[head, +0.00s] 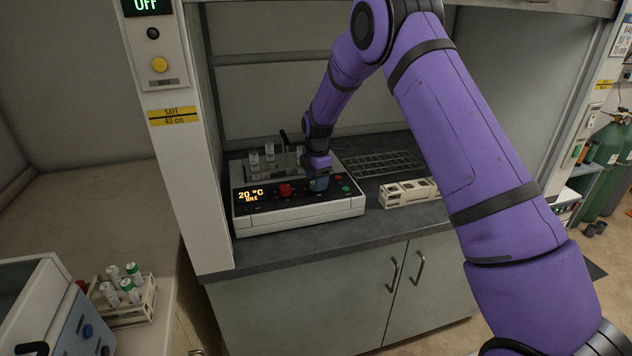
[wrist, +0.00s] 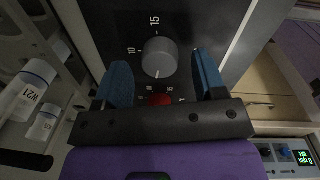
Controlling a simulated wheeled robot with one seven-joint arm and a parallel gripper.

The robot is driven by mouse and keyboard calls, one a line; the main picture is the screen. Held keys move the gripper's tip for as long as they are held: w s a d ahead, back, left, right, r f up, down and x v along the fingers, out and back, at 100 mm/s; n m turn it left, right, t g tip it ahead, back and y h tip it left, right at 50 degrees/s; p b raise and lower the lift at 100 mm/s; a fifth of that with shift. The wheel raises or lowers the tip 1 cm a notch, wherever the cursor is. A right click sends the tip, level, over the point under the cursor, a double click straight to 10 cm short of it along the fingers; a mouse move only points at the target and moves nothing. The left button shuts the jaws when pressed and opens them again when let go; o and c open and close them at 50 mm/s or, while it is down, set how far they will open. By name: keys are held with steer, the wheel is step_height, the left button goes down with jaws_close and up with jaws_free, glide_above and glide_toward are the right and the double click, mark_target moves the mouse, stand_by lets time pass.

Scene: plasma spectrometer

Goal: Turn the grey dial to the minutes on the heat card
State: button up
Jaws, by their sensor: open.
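The grey dial (wrist: 160,58) is on a dark panel, with 10 and 15 legible on the scale around it. A small light mark shows at the dial's lower edge in the wrist view. My gripper (wrist: 161,72) is open, with one blue finger on each side of the dial and visible gaps between. In the head view my gripper (head: 319,184) is over the right part of the heater block's front panel (head: 300,212) and hides the dial. The display reads 20 °C, idle. A small card (head: 622,35) hangs at far upper right; I cannot tell if it is the heat card.
A red knob (head: 285,190) is left of my gripper, and it also shows below the dial in the wrist view (wrist: 160,100). Clear vials (head: 254,158) stand at the unit's back left. A pale rack (head: 408,192) stands to the right. The bench's front strip is clear.

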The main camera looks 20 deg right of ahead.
steer(key=shift+f, duration=0.65)
steer(key=c, duration=0.9)
